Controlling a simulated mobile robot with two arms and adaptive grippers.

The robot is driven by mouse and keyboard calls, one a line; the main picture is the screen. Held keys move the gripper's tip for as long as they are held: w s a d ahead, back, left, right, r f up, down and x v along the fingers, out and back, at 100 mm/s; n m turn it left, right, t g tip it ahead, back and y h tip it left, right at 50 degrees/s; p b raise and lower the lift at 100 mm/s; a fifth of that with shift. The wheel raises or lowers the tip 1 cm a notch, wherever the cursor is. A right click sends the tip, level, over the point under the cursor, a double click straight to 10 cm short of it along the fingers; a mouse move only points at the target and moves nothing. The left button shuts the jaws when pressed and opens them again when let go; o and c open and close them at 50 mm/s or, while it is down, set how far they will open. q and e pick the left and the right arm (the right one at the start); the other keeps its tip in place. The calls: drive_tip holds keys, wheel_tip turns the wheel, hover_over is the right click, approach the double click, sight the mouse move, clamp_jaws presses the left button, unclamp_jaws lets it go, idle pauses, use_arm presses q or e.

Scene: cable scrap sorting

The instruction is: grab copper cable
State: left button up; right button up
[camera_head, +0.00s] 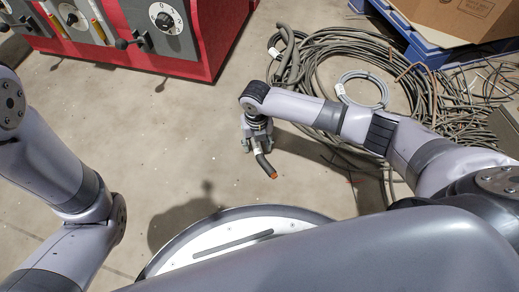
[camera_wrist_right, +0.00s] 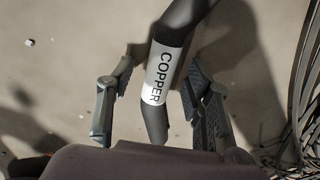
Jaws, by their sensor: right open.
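A short dark grey cable (camera_wrist_right: 183,17) with a white label reading COPPER shows in the right wrist view. In the head view the copper cable (camera_head: 264,161) has an orange-brown cut end pointing down and to the right. My right gripper (camera_wrist_right: 152,90) is open, with its fingers on either side of the labelled part. A gap shows on the left side of the cable; the right finger is close to it, and I cannot tell if they touch. In the head view the right gripper (camera_head: 256,143) hides the cable's other end. My left arm shows, but its gripper is out of view.
A large pile of coiled cables (camera_head: 405,75) lies on the floor at the right, with strands near my right arm. A red machine (camera_head: 215,35) stands at the top left. A cardboard box (camera_head: 455,18) and blue pallet (camera_head: 428,52) are at the top right. The middle floor is clear.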

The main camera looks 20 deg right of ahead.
drive_tip(key=shift+r, duration=0.1)
drive_tip(key=shift+c, duration=0.4)
clamp_jaws()
idle(0.3)
